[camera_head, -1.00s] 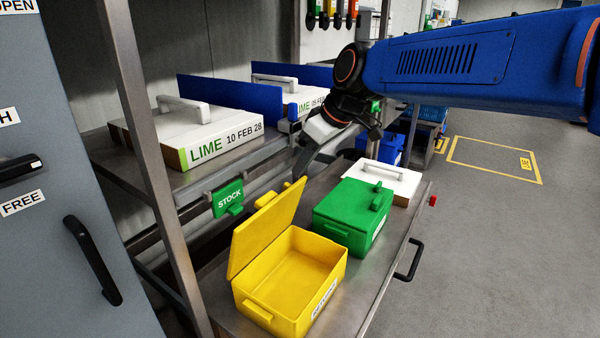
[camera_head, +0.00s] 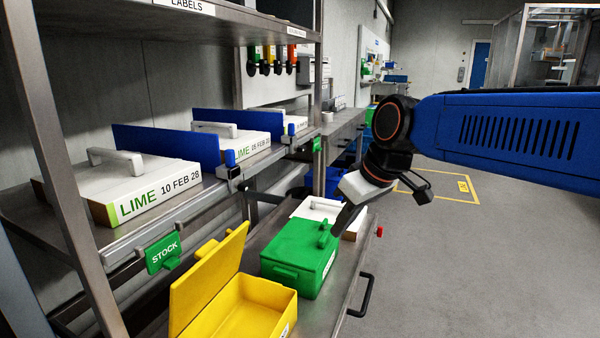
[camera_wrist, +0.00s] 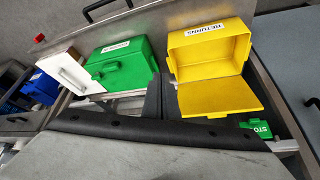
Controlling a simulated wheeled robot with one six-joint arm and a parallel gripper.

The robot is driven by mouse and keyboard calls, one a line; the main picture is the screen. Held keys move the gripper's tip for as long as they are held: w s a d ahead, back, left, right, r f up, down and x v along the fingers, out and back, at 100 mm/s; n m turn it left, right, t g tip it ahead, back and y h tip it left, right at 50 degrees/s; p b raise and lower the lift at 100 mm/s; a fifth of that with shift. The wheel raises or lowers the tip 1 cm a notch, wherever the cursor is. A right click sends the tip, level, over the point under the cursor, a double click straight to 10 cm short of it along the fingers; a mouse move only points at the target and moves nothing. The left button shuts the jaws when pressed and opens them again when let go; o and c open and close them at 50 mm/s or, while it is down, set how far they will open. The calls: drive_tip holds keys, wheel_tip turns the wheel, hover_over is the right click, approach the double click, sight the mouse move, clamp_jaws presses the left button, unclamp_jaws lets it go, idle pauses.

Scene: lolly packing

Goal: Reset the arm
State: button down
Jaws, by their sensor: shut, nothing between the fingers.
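My gripper (camera_head: 343,217) is shut and empty. In the head view it hangs from my blue arm at the right edge of the green box, and I cannot tell whether it touches it. The closed green box (camera_head: 300,255) stands on a metal cart. An open yellow box (camera_head: 235,300) with its lid up stands nearer on the cart. In the wrist view the yellow box (camera_wrist: 212,52) has a RETURNS label, and the green box (camera_wrist: 122,65) lies left of it. My gripper's dark fingers (camera_wrist: 160,95) show between the two boxes there.
A white box (camera_head: 325,212) stands behind the green box. White LIME boxes (camera_head: 125,190) sit on the shelf at left between blue dividers (camera_head: 165,145). A green STOCK tag (camera_head: 163,252) hangs on the shelf edge. Open floor (camera_head: 450,260) lies right of the cart.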

drive_tip(key=s+d+f+m+h, duration=0.2)
drive_tip(key=s+d+f+m, duration=0.2)
drive_tip(key=s+d+f, duration=0.3)
drive_tip(key=s+d+f+m+t+h, duration=0.1)
drive_tip(key=s+d+f+m, duration=0.3)
drive_tip(key=s+d+f, duration=0.4)
drive_tip(key=s+d, duration=0.3)
drive_tip(key=d, duration=0.2)
drive_tip(key=shift+d+f+h, duration=0.3)
drive_tip(key=shift+d+h, duration=0.05)
drive_tip(key=shift+h, duration=0.05)
